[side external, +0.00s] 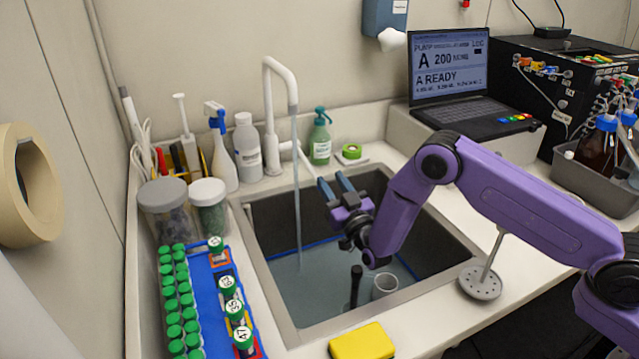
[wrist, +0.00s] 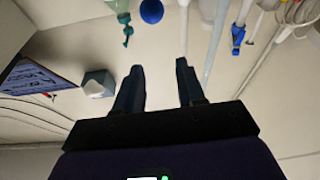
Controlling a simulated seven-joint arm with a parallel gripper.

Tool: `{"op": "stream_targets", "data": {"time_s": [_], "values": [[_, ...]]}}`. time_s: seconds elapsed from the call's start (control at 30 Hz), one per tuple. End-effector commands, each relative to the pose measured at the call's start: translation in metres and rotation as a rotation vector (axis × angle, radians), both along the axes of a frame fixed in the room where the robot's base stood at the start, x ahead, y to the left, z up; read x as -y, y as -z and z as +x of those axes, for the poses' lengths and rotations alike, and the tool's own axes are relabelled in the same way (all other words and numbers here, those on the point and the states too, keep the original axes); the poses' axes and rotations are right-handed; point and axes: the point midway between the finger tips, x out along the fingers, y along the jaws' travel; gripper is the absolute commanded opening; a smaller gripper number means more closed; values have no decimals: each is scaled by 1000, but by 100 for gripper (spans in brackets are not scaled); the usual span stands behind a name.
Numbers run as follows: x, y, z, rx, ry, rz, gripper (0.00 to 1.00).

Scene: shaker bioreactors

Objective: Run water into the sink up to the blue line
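The sink (side external: 262,272) holds greyish water (side external: 318,285). A stream (side external: 297,200) runs into it from the white tap (side external: 268,105), which also shows in the wrist view (wrist: 215,40). The blue line (side external: 318,243) shows along the sink's back wall, with the water surface close below or at it; I cannot tell exactly. A white lever (side external: 304,160) sticks out at the tap's base. My gripper (side external: 335,187) is over the sink, right of the stream and just in front of the lever, apart from it. In the wrist view its fingers (wrist: 158,85) are apart and empty.
A green pump bottle (side external: 320,140) and green tape roll (side external: 351,152) stand behind the sink. White bottles (side external: 247,148) and jars (side external: 208,205) are at left, beside a blue rack (side external: 205,280) of green-capped tubes. A yellow sponge (side external: 362,343) lies in front. A laptop (side external: 448,75) stands back right.

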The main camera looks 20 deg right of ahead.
Motion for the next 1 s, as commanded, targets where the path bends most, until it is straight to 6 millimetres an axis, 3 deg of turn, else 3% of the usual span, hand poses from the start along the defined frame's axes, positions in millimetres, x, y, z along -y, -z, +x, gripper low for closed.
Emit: {"op": "stream_targets", "data": {"time_s": [0.27, 0.5, 0.7, 0.87, 1.0], "values": [[2, 5, 7, 111, 31, -146, 39], [3, 45, 7, 105, 29, -140, 39], [3, 66, 7, 106, 30, -139, 39], [3, 66, 14, 110, 30, -137, 39], [2, 58, 31, 110, 31, -135, 39]]}}
